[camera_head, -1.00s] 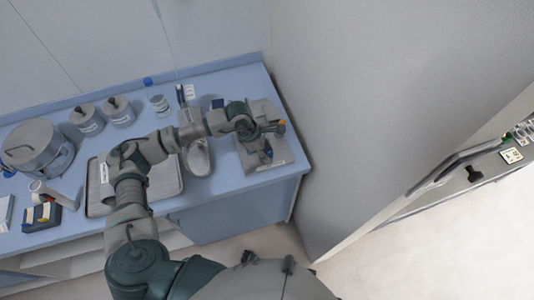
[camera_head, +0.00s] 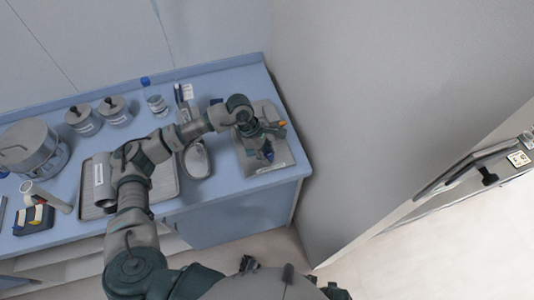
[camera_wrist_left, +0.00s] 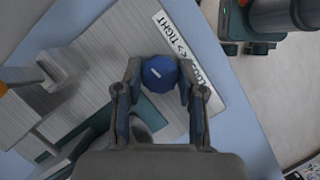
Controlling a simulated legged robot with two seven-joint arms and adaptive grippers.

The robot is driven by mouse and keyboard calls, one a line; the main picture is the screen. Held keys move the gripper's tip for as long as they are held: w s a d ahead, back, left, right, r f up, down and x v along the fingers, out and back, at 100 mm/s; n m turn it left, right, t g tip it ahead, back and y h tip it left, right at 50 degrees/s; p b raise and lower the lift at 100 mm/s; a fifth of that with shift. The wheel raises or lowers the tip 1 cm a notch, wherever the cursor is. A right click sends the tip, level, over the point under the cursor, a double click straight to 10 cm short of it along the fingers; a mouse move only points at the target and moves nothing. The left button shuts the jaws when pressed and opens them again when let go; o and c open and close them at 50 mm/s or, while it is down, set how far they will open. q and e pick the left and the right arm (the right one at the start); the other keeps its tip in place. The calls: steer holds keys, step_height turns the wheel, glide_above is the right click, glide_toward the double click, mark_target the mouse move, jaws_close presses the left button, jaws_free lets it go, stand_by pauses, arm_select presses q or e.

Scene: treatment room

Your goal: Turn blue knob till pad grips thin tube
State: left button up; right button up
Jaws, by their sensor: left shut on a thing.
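The blue knob (camera_wrist_left: 159,73) is a faceted blue knob in the left wrist view, with a light mark on its top. It sits beside a white label reading "TIGHT" with arrows on a grey plate (camera_wrist_left: 110,40). My left gripper (camera_wrist_left: 159,88) is shut on the knob, one finger on each side. In the head view my left gripper (camera_head: 264,143) is over the clamp device's grey base plate (camera_head: 284,161), and a bit of blue shows below it. I cannot make out the thin tube or pad contact. My right gripper is not in view.
The device stands near the right end of the blue counter (camera_head: 240,196), close to the wall. A kidney dish (camera_head: 198,163), a tray (camera_head: 165,181), lidded jars (camera_head: 113,108) and a large drum (camera_head: 28,150) stand to its left.

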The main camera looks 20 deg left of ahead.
arm_select(q)
steer(key=o, duration=1.1)
steer(key=shift+w, duration=0.1)
steer(key=v, duration=1.2)
steer(key=shift+f, duration=0.1)
